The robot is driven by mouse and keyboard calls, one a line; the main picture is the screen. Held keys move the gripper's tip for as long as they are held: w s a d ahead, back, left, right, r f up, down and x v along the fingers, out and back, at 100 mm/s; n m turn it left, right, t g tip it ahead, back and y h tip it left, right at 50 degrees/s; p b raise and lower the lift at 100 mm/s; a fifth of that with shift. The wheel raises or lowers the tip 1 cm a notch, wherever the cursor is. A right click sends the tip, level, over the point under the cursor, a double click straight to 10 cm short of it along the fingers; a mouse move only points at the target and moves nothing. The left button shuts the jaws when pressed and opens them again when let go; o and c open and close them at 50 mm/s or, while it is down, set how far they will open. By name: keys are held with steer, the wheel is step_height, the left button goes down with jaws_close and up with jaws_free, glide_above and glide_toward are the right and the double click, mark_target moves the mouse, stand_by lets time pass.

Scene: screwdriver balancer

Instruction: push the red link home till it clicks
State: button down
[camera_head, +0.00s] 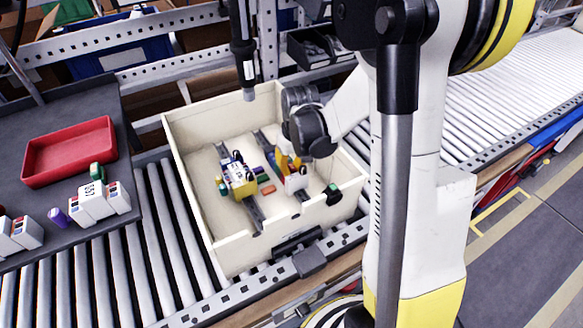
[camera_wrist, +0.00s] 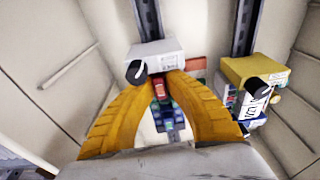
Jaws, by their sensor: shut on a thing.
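My gripper (camera_head: 288,165) reaches down into a cream open-topped box. Its orange fingers (camera_wrist: 163,82) are shut on the small red link (camera_wrist: 161,90), which lies between the fingertips in the wrist view. The link is against the near side of a white module (camera_wrist: 150,56) with a round black knob or lever. The white module (camera_head: 297,183) is on a grey rail in the head view. The fingers hide part of the link, and I cannot tell how deeply it is seated. Small dark blocks with blue and green parts show between the fingers.
A yellow-topped module (camera_wrist: 255,72) sits on the other rail; it also shows in the head view (camera_head: 241,183). Loose coloured blocks (camera_head: 266,185) lie between the rails. The box wall (camera_head: 188,190) surrounds the work. A black tool (camera_head: 243,50) hangs above. A red tray (camera_head: 70,152) stands left.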

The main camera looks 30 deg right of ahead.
steer(key=shift+s+f+b, duration=0.15)
steer(key=shift+f+b, duration=0.5)
steer(key=shift+f, duration=0.1)
stand_by(1.1)
steer(key=shift+w+r, duration=0.1)
steer(key=shift+w, duration=0.2)
stand_by(1.4)
steer(key=shift+f+b, duration=0.35)
steer(key=shift+b, duration=0.1)
stand_by(0.4)
stand_by(0.6)
steer(key=c, duration=1.2)
jaws_free()
steer(key=shift+o, duration=0.9)
